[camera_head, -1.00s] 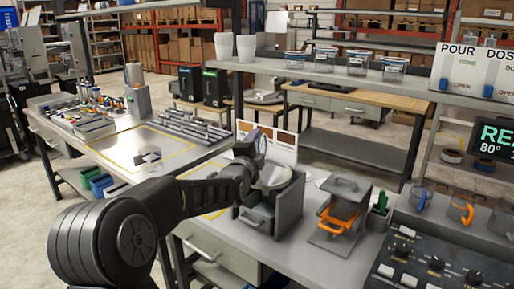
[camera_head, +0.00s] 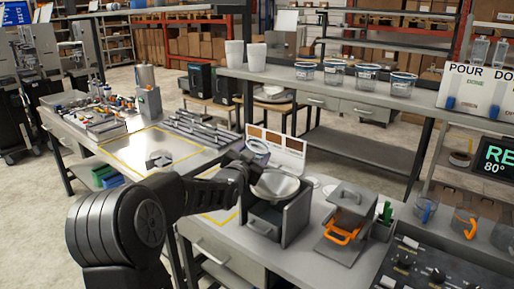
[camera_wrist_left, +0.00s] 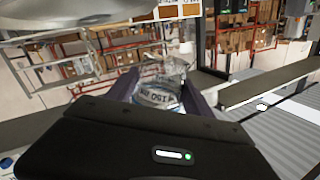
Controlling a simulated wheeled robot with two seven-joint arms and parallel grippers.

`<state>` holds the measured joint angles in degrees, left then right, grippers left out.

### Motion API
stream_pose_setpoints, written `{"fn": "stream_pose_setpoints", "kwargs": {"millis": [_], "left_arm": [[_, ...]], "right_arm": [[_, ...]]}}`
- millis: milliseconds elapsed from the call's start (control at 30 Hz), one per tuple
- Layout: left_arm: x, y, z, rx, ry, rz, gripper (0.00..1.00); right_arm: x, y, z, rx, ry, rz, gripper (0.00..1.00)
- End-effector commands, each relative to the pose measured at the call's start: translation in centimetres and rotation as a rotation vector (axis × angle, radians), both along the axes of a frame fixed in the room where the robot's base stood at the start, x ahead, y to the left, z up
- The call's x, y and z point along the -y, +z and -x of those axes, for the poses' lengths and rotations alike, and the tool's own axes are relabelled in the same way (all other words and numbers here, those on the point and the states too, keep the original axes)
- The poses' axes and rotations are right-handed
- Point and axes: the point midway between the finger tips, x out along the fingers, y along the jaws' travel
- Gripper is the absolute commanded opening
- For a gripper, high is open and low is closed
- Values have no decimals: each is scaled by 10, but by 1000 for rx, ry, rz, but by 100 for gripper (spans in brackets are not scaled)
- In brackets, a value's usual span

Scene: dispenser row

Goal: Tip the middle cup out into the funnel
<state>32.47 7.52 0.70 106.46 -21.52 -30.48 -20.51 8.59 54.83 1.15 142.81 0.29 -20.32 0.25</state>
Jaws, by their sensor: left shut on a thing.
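My left gripper (camera_head: 247,160) is shut on a clear labelled cup (camera_head: 258,147). In the left wrist view the cup (camera_wrist_left: 160,86) sits between the two dark fingers (camera_wrist_left: 160,97). The cup looks tilted, but its contents cannot be made out. The funnel (camera_head: 277,186) is a wide pale metal bowl on a grey box-like stand on the bench. The cup is above the funnel's back left edge in the picture. A pale curved rim (camera_wrist_left: 75,22), likely the funnel's, shows at the top left of the left wrist view. My right gripper is out of view.
Several clear cups (camera_head: 335,73) stand on the shelf behind. A grey press with an orange handle (camera_head: 340,235) stands right of the funnel. Cups with blue and orange handles (camera_head: 466,224) are at the right. A control panel (camera_head: 430,262) is at the front right.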

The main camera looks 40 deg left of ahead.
Motion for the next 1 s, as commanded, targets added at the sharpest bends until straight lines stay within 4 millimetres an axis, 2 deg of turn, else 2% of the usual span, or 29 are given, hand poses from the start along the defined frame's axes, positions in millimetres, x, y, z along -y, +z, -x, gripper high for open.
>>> {"fn": "stream_pose_setpoints", "kwargs": {"millis": [33, 333, 1000], "left_arm": [[0, -6, 0, 20, 0, 59, 12], [-1, 3, 0, 113, -1, 317, 12], [-1, 3, 0, 125, -1, 350, 12]], "right_arm": [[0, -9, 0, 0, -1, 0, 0], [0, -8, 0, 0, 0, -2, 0], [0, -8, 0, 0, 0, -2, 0]]}}
